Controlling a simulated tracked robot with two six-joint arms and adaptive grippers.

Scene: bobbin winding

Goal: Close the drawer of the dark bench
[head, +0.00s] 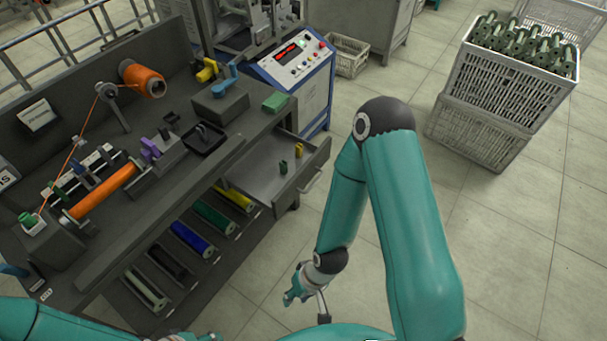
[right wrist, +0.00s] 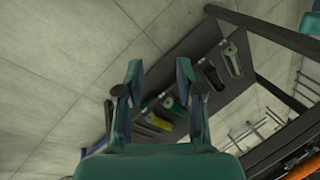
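The dark bench (head: 95,262) fills the left of the head view. Its drawer (head: 254,180) stands pulled out at the right end, under the bench top, with a bar handle (head: 312,181) on its front. A small green piece (head: 283,167) and a small yellow piece (head: 299,150) are in the drawer. My right gripper (head: 290,298) is in front of the drawer, apart from it, low in the picture. In the right wrist view my right gripper (right wrist: 160,80) has its fingers spread, with nothing held. Only a sliver of my left gripper may show at the bottom edge.
Below the bench top is a rack with yellow (head: 233,198), green (head: 214,216), blue (head: 190,238) and other rolls. A blue-and-white control cabinet (head: 305,85) stands behind the drawer. Stacked grey crates (head: 500,95) stand far right. Tiled floor in front of the drawer is clear.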

